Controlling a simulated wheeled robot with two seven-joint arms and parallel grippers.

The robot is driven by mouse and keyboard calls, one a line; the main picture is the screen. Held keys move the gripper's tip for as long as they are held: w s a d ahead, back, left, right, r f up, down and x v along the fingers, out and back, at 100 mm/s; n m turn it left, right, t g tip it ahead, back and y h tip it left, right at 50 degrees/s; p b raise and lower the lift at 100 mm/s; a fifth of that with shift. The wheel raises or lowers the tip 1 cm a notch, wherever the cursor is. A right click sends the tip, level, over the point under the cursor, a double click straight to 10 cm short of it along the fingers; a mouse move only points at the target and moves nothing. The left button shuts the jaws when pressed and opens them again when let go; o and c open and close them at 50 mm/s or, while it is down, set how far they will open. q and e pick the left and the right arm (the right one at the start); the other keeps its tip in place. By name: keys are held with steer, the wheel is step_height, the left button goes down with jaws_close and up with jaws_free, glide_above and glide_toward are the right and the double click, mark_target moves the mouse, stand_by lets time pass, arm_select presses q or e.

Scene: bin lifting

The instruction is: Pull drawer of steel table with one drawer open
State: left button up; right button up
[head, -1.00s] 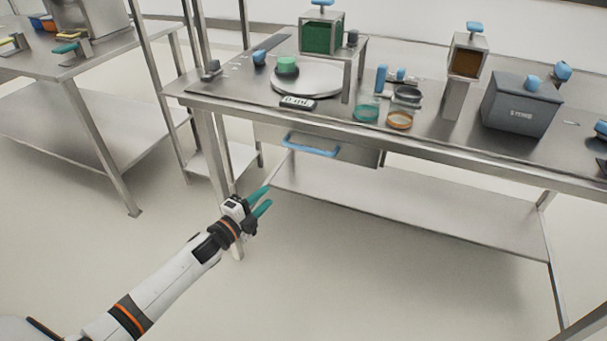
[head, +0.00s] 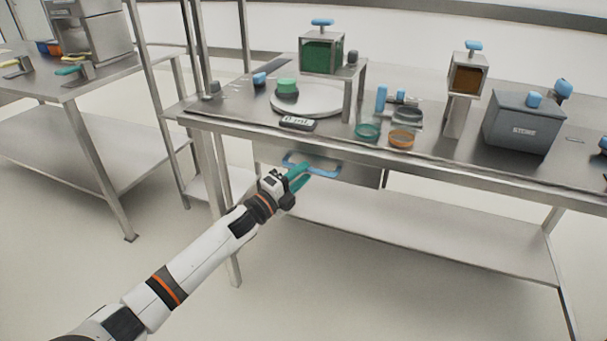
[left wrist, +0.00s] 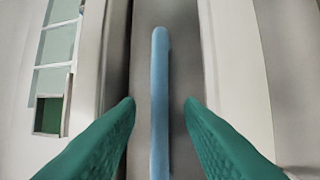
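The steel table (head: 440,166) stands ahead, with one drawer (head: 358,173) under its top at the left part. The drawer looks closed. Its blue bar handle (head: 325,168) runs across the drawer front; it also shows in the left wrist view (left wrist: 160,90), where it appears upright. My left gripper (head: 302,175) is at the handle, with teal fingers. In the left wrist view the fingers (left wrist: 160,105) are apart, one on each side of the handle, with a gap on both sides. The left fingers hide part of the handle in the head view. My right gripper is out of view.
The tabletop holds a round plate (head: 308,101), a green-filled hopper (head: 321,55), small dishes (head: 401,138) and a grey bin (head: 522,122). A lower shelf (head: 450,235) spans below the drawer. Floor in front is clear. Another table (head: 75,88) stands left.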

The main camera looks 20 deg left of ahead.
arm_select(q)
steer(key=shift+w+d+r, duration=0.15)
steer(key=shift+w+d, duration=0.1)
steer(key=shift+w, duration=0.35)
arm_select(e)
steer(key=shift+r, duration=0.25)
arm_select(q)
jaws_close()
steer(key=shift+s, duration=0.15)
